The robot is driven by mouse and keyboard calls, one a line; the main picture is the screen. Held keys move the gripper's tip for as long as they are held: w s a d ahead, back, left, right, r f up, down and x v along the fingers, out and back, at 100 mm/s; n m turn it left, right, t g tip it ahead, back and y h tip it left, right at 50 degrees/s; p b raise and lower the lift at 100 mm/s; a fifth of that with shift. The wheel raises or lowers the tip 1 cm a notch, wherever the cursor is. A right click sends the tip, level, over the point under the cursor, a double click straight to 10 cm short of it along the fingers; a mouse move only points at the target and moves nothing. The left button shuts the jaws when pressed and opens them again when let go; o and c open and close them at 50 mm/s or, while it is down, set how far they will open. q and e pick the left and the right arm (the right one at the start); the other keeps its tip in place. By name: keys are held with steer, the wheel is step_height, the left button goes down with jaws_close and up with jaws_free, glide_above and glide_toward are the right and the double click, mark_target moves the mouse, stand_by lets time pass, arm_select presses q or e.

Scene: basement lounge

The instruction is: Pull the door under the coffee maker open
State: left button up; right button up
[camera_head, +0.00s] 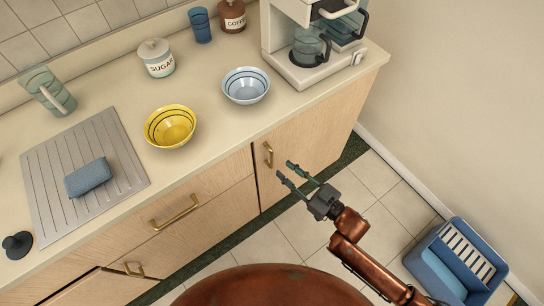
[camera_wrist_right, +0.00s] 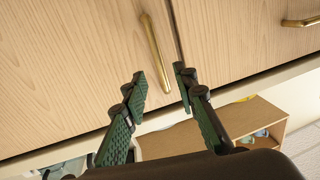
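The white coffee maker (camera_head: 290,65) stands at the right end of the counter. The light wood door (camera_head: 318,135) under it looks shut, flush with the cabinet front. Its upright brass handle (camera_head: 268,154) is near its left edge. My right gripper (camera_head: 285,169) is open and empty, just in front of the door by the handle. In the right wrist view the handle (camera_wrist_right: 156,55) shows on the door (camera_wrist_right: 75,65), its near end between the open fingertips (camera_wrist_right: 159,76) in the picture. I cannot tell whether they touch it. My left gripper is not in view.
A drawer with a brass handle (camera_head: 174,212) is left of the door. Bowls, yellow (camera_head: 170,126) and light blue (camera_head: 246,85), and a sugar jar (camera_head: 156,57) stand on the counter. A blue crate (camera_head: 445,270) is on the floor at right. Tiles before the door are clear.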

mark_target(272, 159)
steer(key=b+x, duration=0.2)
steer(key=x, duration=0.5)
steer(key=shift+w+a, duration=0.15)
steer(key=shift+a, duration=0.05)
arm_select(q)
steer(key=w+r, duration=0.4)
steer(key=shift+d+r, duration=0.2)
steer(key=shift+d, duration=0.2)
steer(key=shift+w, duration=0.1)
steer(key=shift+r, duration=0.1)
arm_select(e)
jaws_close()
